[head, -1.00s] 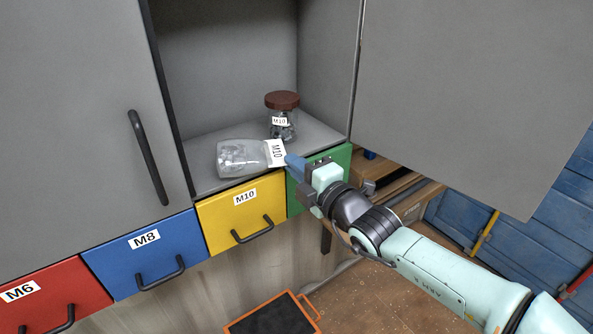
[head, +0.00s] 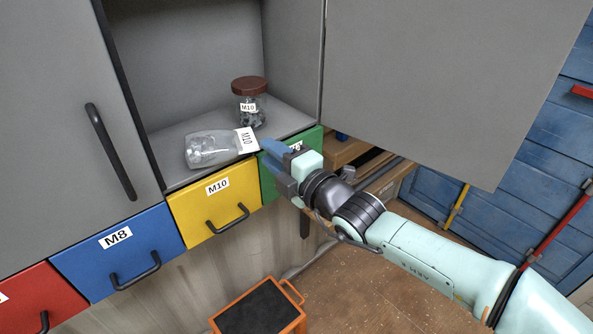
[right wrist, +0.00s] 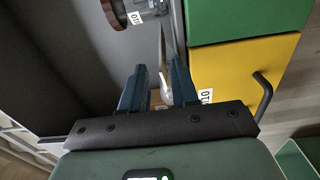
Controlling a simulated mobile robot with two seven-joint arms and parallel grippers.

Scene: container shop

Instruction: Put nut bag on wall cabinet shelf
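The nut bag (head: 207,149) is clear plastic with a white M10 label (head: 246,140). It lies on its side on the wall cabinet shelf (head: 172,177), in front of a jar. My right gripper (head: 268,151) is just right of the label end, at the shelf's front edge, with a small gap to the label. In the right wrist view its two blue fingers (right wrist: 158,88) stand apart, and a pale piece, seemingly the bag (right wrist: 165,84), shows beyond them. My left gripper is out of view.
A brown-lidded M10 jar (head: 249,102) stands behind the bag. An open grey cabinet door (head: 430,80) hangs above my right arm. Yellow (head: 195,217), green and blue drawers with handles lie below the shelf. An orange-rimmed bin (head: 290,325) is on the floor.

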